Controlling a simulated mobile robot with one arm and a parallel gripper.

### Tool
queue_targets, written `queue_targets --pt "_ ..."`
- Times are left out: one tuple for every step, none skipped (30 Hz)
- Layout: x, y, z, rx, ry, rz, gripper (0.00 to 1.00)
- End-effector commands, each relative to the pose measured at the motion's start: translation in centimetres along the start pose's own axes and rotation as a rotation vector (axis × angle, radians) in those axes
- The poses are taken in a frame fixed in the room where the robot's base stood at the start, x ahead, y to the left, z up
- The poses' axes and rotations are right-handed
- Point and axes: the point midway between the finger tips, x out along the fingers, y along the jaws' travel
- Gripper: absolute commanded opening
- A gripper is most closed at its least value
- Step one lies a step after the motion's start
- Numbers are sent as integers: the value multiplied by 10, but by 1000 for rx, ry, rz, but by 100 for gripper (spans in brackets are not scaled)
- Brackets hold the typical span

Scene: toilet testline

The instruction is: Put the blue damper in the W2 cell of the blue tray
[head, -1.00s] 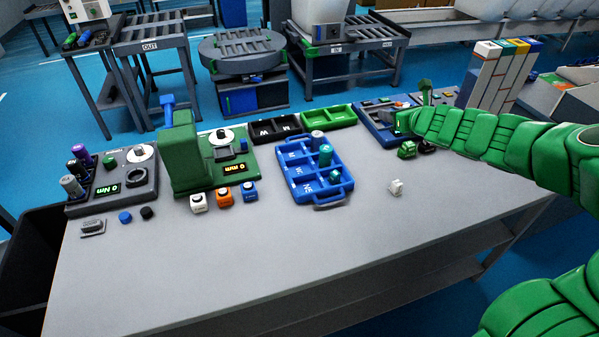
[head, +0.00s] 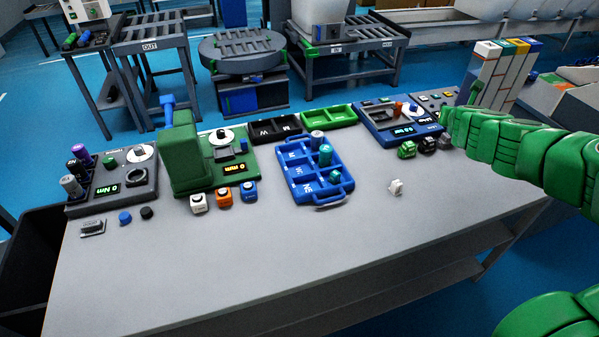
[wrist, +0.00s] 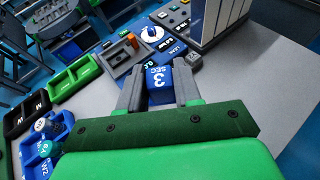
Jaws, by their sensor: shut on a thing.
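In the wrist view the blue damper (wrist: 160,72), a block marked "3 SEC", sits between the two grey fingers of my gripper (wrist: 160,92), which is shut on it. In the head view my green arm comes in from the right; its fingers and the damper cannot be made out there. The blue tray (head: 318,197) lies mid-table, left of my arm, with several cells and a few cylindrical parts in its right column. The tray also shows at the lower left of the wrist view (wrist: 29,152), where a "W2" label is visible.
A blue test device (head: 385,127) stands at the back right, with green and dark blocks (head: 407,150) before it. A small white part (head: 396,187) lies right of the tray. Black (head: 268,131) and green (head: 325,120) bins stand behind the tray.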

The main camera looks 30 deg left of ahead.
Motion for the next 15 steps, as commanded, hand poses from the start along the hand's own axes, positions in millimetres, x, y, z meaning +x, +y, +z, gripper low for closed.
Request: queue_targets --pt "0 10 -8 -3 3 6 4" --pt "-1 16 -13 -6 3 11 4" --pt "-2 26 -19 -10 4 20 4" --pt "-2 34 -24 -12 5 28 4" --pt "-3 42 -28 -17 4 37 4" --pt "-5 54 -35 -23 4 52 4" --pt "-7 63 -40 -28 4 65 4" --pt "-9 74 -45 -33 4 81 4" --pt "-12 90 -52 -43 5 103 4" --pt "-15 101 -57 -48 5 119 4" --pt "-18 111 -61 -54 4 133 4" --pt "-22 125 -67 -63 2 154 4" --pt "-26 137 -71 -69 3 170 4" --pt "-30 148 -76 -76 3 187 4" --pt "-35 162 -82 -85 2 209 4"
